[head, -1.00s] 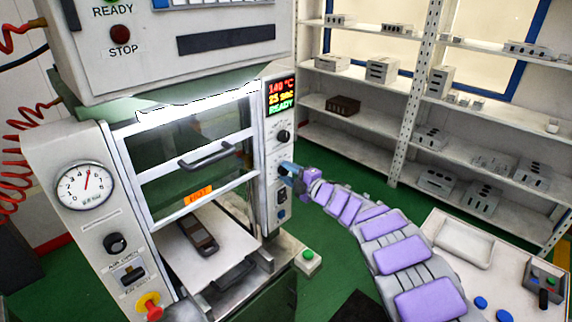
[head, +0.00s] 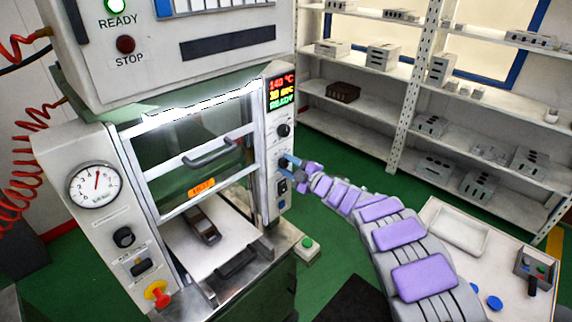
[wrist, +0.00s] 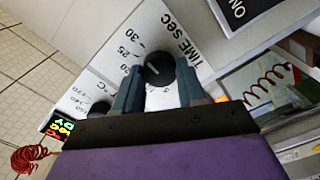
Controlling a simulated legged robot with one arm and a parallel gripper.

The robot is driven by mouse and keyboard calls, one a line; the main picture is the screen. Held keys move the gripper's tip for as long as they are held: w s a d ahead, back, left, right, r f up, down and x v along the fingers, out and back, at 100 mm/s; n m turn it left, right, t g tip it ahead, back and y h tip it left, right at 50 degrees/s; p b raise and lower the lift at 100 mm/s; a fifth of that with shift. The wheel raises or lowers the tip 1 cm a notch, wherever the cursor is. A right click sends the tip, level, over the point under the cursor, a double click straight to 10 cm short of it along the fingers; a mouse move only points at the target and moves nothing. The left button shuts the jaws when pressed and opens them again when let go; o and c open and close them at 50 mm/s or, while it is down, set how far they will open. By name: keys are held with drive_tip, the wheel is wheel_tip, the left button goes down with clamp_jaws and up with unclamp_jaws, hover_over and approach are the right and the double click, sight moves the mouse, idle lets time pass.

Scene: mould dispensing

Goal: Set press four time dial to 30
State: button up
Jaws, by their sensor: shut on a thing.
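The press four time dial (wrist: 160,67) is a round black knob with a white mark, on a white panel lettered TIME SEC with 20, 25 and 30 around it. My gripper (wrist: 158,88) has its two blue-grey fingers on either side of the knob and is shut on it. In the head view my gripper (head: 289,164) is at the press's right-hand panel and mostly covers the dial. The press display (head: 282,92) shows 140 °C, what looks like 30 sec, and READY. The knob's exact pointing is hard to read in the wrist view.
A second black dial (head: 283,130) sits above, and a switch (head: 282,186) below. The press door (head: 195,160) is in front, with a dark mould (head: 204,229) on the plate. A white table (head: 425,214) stands at the right.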

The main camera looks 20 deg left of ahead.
drive_tip(key=shift+w+d+f, duration=0.1)
drive_tip(key=shift+w+d, duration=0.05)
drive_tip(key=shift+d, duration=0.05)
drive_tip(key=o, duration=1.1)
drive_tip(key=shift+d, duration=0.35)
drive_tip(key=shift+c, duration=0.2)
drive_tip(key=shift+a, duration=0.3)
drive_tip(key=shift+s+d, duration=0.4)
drive_tip(key=shift+d, duration=0.05)
drive_tip(key=b+v, duration=0.1)
drive_tip(key=v, duration=1.5)
drive_tip(key=shift+w+d, duration=0.15)
drive_tip(key=shift+d, duration=0.3)
